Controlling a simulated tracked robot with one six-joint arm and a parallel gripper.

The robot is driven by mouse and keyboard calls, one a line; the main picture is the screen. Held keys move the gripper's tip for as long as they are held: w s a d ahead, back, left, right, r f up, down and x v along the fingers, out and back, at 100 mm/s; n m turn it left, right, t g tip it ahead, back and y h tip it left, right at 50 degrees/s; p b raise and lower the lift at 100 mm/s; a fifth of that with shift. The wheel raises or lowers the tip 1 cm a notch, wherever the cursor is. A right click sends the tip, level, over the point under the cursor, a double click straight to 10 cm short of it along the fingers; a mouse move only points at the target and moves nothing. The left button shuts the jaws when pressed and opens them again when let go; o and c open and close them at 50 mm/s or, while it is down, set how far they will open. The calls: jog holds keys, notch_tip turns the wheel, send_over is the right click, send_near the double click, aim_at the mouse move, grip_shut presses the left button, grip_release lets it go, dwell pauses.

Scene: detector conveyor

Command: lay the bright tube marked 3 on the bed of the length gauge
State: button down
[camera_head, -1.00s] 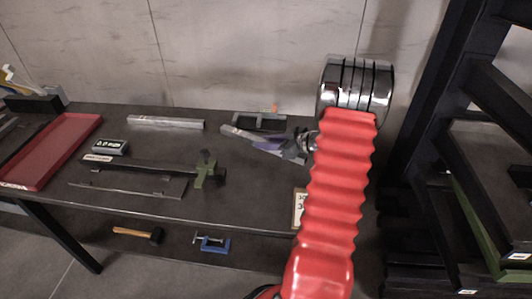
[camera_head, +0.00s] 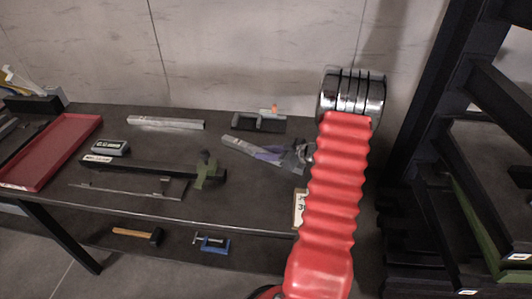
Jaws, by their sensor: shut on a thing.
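My gripper (camera_head: 270,154), with purplish fingers, is shut on a bright tube (camera_head: 238,143). The tube's free end points left and slightly up in the picture. The mark on it cannot be read. The length gauge (camera_head: 140,169) is a long dark bed with a green end piece (camera_head: 209,170) at its right and a pale label at its left. Its bed looks empty. The held tube is up and to the right of the green end piece, apart from it. My red-sleeved arm hides the bench's right end.
Another bright bar (camera_head: 165,123) lies at the back of the bench. A small display (camera_head: 111,147) stands behind the gauge, and a thin metal rule-like tool (camera_head: 130,190) lies in front. A dark clamp-like fixture (camera_head: 258,120) is behind the tube. A red tray (camera_head: 58,140) is at left.

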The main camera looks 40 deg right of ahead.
jog(key=c, duration=1.5)
grip_release()
jog(key=v, duration=1.2)
